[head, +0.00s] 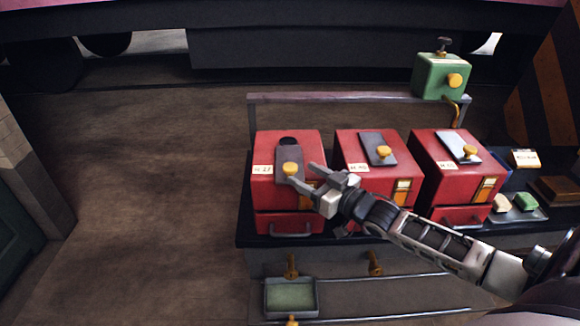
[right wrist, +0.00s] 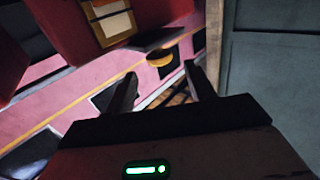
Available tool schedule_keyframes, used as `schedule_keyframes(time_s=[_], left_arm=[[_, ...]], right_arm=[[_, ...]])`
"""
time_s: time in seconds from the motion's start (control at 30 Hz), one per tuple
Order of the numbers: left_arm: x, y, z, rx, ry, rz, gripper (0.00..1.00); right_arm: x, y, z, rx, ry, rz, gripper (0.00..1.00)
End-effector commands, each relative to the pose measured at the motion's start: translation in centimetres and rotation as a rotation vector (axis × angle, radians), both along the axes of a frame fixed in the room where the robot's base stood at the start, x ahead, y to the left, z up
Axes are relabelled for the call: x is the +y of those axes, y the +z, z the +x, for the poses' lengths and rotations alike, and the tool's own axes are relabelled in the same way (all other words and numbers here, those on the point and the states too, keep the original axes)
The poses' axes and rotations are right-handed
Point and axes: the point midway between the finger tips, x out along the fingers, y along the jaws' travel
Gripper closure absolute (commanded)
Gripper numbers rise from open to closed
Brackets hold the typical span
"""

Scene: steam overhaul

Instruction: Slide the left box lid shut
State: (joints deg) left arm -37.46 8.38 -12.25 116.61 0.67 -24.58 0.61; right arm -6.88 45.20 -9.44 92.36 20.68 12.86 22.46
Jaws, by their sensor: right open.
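The left red box (head: 262,185) has a dark grey sliding lid (head: 292,154) on top with a brass knob (head: 290,169). A dark opening (head: 287,141) shows at the lid's far end. My right gripper (head: 304,177) is open, with its fingers at the near right of the knob. In the right wrist view the knob (right wrist: 161,58) lies just ahead of the open fingers (right wrist: 160,85), between their lines. I cannot tell whether a finger touches it. The dark lid (right wrist: 152,40) shows above the knob there. My left gripper is not in view.
The middle red box (head: 350,155) and right red box (head: 428,155) stand beside it with similar knobbed lids. A rail (head: 340,97) runs behind them, with a green box (head: 440,78) at its right. A green-lined tray (head: 290,297) sits below. Floor at left is clear.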

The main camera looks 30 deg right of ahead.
Motion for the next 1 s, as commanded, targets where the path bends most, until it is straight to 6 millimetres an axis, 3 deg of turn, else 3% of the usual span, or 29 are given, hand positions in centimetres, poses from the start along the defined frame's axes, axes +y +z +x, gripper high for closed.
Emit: schedule_keyframes(time_s=[0.1, 0.3, 0.77, 0.93, 0.97, 1.0], left_arm=[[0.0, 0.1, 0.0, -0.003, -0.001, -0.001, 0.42], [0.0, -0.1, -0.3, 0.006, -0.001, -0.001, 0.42], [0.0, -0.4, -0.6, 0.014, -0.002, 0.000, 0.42], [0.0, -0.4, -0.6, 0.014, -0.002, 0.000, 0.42], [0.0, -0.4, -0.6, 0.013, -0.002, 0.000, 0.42], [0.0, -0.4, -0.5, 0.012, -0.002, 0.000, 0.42]], right_arm=[[0.5, 0.1, 2.3, -0.003, -0.001, 0.000, 0.46], [1.1, 0.0, 4.7, -0.001, -0.001, 0.000, 0.46], [1.4, 0.0, 5.7, 0.001, 0.000, 0.000, 0.46], [1.4, 0.0, 5.7, 0.001, 0.000, 0.000, 0.93], [1.4, 0.0, 5.7, 0.001, 0.000, 0.000, 1.00], [1.4, 0.0, 5.7, 0.001, 0.000, 0.000, 1.00]])
